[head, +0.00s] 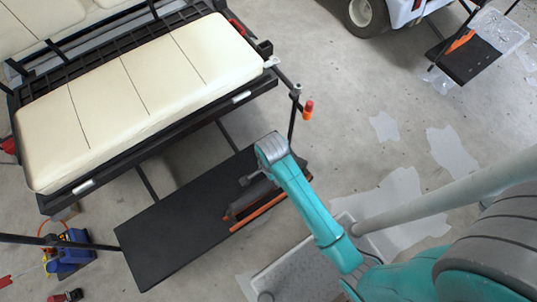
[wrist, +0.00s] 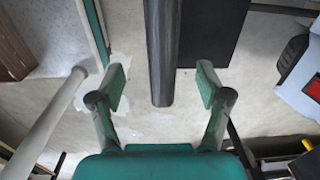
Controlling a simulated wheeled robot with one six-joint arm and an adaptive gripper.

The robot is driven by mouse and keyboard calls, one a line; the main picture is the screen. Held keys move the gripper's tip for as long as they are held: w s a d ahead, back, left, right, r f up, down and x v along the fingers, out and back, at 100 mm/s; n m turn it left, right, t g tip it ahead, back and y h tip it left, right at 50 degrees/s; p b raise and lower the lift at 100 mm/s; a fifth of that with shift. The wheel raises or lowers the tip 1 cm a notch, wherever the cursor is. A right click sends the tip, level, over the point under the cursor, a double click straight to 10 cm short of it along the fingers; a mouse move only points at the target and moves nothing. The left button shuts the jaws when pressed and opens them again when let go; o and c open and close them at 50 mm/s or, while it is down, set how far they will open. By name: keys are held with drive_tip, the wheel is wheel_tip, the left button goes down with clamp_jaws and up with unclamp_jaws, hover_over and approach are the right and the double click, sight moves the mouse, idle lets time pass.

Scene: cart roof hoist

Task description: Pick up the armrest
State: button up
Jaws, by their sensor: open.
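A long dark grey bar, which looks like the armrest (wrist: 162,55), runs down from the top edge of the wrist view. Its near end sits between the two fingers of my gripper (wrist: 162,90). The fingers are open, one on each side of the bar, with a visible gap on both sides. In the head view my teal arm reaches over the black footboard (head: 165,240) in front of the cream seat (head: 140,95). I cannot clearly make out the fingers there. A dark piece with an orange strip (head: 255,205) shows beside the arm; I cannot tell whether it is the armrest.
A thin post with a red and orange end (head: 308,109) stands at the seat's right corner. A blue item (head: 70,252) is on the floor at lower left. Another cart's wheel (head: 366,14) is at the top.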

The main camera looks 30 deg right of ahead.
sight(269, 182)
drive_tip(key=shift+w, duration=0.15)
drive_tip(key=shift+f, duration=0.3)
wheel_tip(269, 182, down, 10)
drive_tip(key=shift+w+a+r, duration=0.1)
drive_tip(key=shift+w, duration=0.05)
clamp_jaws()
idle(0.4)
